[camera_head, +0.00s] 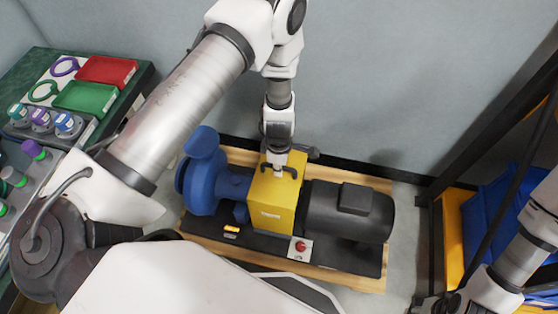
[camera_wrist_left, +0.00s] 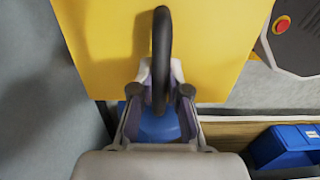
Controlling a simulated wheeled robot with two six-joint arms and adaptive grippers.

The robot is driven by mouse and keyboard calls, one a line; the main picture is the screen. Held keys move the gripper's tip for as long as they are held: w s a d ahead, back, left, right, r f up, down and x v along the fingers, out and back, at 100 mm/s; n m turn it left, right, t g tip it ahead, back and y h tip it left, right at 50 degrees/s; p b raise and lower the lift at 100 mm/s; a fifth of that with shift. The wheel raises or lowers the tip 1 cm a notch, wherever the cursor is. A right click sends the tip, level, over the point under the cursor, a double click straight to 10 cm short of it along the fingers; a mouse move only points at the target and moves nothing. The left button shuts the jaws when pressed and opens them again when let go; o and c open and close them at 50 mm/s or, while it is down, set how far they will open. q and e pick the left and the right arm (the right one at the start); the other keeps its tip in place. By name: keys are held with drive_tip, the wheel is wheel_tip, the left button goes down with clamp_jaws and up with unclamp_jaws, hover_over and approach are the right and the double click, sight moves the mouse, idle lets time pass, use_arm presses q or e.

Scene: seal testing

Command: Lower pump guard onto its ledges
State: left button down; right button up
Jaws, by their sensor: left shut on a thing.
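The yellow pump guard (camera_head: 272,210) is upright between the blue pump (camera_head: 203,180) and the black motor (camera_head: 345,210). It covers the span between them, so the ledges are hidden. I cannot tell whether its lower edge touches the base. My left gripper (camera_head: 279,169) comes down from above and is shut on the guard's black handle. In the left wrist view the fingers (camera_wrist_left: 159,95) close around the black handle (camera_wrist_left: 161,40), above the guard's yellow top (camera_wrist_left: 95,50). My right gripper (camera_head: 437,303) is low at the right, small and dark, far from the guard.
The pump set stands on a black base with a red button (camera_head: 301,246), on a wooden pallet (camera_head: 370,283). A bench at left holds a red tray (camera_head: 107,70), a green tray (camera_head: 90,98) and several fittings. Blue bins (camera_head: 490,205) stand in a rack at right.

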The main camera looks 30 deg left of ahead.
use_arm(q)
drive_tip(key=shift+w+f+b, duration=0.15)
drive_tip(key=shift+f+b, duration=1.35)
drive_tip(key=shift+f, duration=0.4)
idle(0.5)
idle(0.4)
drive_tip(key=c, duration=1.1)
unclamp_jaws()
drive_tip(key=shift+f, duration=0.1)
wheel_tip(320, 180, up, 9)
drive_tip(key=p, duration=0.9)
drive_tip(key=shift+p, duration=0.4)
